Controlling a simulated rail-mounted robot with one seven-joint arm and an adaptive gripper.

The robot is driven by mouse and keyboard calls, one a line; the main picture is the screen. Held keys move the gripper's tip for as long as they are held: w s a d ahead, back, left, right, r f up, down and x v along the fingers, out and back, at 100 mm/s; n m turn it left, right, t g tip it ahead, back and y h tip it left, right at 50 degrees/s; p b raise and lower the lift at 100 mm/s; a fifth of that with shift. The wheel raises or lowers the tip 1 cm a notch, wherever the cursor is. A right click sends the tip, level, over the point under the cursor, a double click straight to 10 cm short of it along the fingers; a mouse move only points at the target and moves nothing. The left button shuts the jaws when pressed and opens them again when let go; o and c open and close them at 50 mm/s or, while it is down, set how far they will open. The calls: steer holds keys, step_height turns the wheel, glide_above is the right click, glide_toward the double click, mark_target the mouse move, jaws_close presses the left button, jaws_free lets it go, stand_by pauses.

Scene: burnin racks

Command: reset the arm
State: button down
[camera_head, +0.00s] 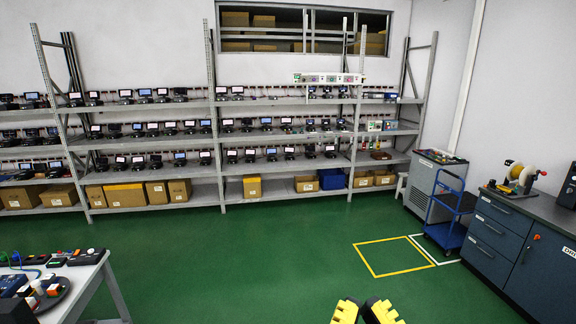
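My gripper (362,309) shows at the bottom edge, right of the middle, as two yellow-and-black fingertips. A narrow gap lies between the tips, and nothing is seen held there. The rest of my gripper and arm is cut off by the frame. The tips appear over the green floor (260,255), in front of a yellow square marking (375,273).
Grey shelf racks (213,150) with rows of small screen devices and cardboard boxes (125,195) line the back wall. A table (92,268) with parts stands front left. A blue cart (450,205) and a dark workbench (500,235) stand right. The middle floor is clear.

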step_height(320, 180, up, 5)
steer(key=shift+p, duration=1.15)
